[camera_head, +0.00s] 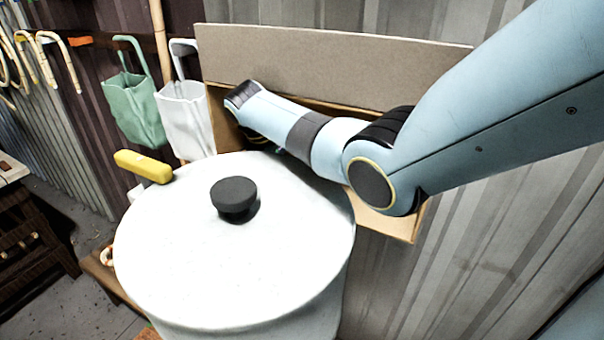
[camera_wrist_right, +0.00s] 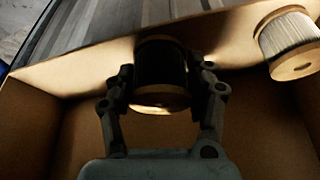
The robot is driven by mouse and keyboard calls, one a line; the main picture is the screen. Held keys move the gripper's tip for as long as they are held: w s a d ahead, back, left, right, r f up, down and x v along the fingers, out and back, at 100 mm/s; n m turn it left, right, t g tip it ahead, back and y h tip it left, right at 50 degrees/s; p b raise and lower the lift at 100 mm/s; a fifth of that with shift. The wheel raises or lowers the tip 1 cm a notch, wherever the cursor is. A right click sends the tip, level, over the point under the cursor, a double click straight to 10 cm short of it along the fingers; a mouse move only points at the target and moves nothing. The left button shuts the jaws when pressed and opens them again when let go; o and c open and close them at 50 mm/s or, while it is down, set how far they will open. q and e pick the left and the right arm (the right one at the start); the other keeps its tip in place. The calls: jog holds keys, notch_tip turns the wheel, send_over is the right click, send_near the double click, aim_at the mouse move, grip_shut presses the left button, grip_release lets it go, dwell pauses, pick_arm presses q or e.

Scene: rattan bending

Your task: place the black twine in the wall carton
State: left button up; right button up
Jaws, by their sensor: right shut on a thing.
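The black twine (camera_wrist_right: 160,68) is a dark spool with a tan end disc, seen in the right wrist view. My right gripper (camera_wrist_right: 160,82) is shut on it, one finger on each side. Cardboard walls surround the gripper and the spool, so they are within the wall carton (camera_wrist_right: 60,75). In the head view the carton (camera_head: 330,65) is fixed to the corrugated wall with its flap up. There my right arm reaches into it from the right and hides much of its opening. The gripper and the twine are hidden in that view. My left gripper is not in view.
A white spool (camera_wrist_right: 288,42) is at the carton's right in the wrist view. A large white pot (camera_head: 190,255) with a black-knobbed lid stands just in front of the carton. A green bag (camera_head: 132,108) and a white bag (camera_head: 186,118) hang left of it.

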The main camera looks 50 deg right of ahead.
jog(key=shift+s+d+f, duration=0.2)
jog(key=shift+d+f, duration=0.1)
jog(key=shift+d, duration=0.15)
jog(key=d+f, duration=0.1)
jog(key=s+d+f, duration=0.1)
jog(key=d, duration=0.1)
jog(key=shift+s+f, duration=0.1)
jog(key=shift+s, duration=0.1)
jog(key=shift+s+d+f+b, duration=0.1)
jog(key=shift+d+f+b, duration=0.1)
jog(key=shift+f+b, duration=0.1)
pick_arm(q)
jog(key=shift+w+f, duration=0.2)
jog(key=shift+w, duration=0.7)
pick_arm(e)
jog(key=shift+r, duration=0.1)
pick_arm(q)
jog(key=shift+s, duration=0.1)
pick_arm(e)
jog(key=shift+a, duration=0.1)
jog(key=o, duration=1.2)
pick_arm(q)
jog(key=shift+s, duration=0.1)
